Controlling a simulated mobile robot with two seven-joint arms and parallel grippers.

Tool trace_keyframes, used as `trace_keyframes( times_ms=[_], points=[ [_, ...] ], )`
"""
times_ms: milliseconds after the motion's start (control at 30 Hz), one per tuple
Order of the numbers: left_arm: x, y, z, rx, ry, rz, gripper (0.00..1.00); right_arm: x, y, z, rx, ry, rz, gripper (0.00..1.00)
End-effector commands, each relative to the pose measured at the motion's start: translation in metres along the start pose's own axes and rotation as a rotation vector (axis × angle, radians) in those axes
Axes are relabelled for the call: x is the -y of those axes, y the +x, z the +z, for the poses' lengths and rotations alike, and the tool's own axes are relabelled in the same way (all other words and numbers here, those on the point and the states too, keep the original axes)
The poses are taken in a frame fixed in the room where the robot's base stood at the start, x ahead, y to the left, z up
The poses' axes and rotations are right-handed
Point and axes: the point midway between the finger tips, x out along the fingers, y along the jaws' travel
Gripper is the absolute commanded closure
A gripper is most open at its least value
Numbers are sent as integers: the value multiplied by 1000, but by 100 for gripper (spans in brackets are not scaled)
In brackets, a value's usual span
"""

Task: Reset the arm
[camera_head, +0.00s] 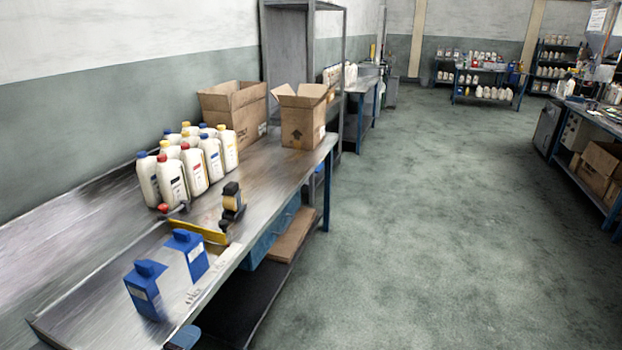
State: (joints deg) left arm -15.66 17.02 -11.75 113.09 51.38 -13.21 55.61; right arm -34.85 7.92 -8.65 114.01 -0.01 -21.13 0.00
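Neither of my grippers shows in the head view, and I see no arm there. A black and tan device (232,203) stands near the bench's right edge, close to a yellow bar (198,231).
Two open cardboard boxes, one at the back (236,108) and one nearer the edge (303,118), stand at the bench's far end. A grey metal rack (343,75) rises behind them. The floor (430,220) to the right is clear. Another bench (590,115) stands at the far right.

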Motion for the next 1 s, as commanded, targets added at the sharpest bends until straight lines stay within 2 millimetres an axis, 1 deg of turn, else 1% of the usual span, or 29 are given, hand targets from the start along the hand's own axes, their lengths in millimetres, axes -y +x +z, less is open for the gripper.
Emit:
trace_keyframes(
  times_ms=[33, 100, 267, 400, 500, 533, 633, 700, 800, 900, 1000],
  points=[
    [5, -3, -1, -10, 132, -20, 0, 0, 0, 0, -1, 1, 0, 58],
    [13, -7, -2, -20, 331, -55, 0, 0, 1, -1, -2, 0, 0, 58],
    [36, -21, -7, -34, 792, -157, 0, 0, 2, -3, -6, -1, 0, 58],
    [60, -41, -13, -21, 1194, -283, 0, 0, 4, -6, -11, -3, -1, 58],
    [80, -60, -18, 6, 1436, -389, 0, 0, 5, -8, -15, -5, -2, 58],
    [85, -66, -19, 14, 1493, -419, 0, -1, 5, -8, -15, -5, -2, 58],
    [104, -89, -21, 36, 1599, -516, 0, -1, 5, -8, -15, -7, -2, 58],
    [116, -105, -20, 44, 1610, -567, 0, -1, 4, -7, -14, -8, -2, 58],
    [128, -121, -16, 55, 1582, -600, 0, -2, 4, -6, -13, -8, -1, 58],
    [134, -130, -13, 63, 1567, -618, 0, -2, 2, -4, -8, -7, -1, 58],
    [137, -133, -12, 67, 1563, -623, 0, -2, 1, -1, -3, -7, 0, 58]
  ],
)
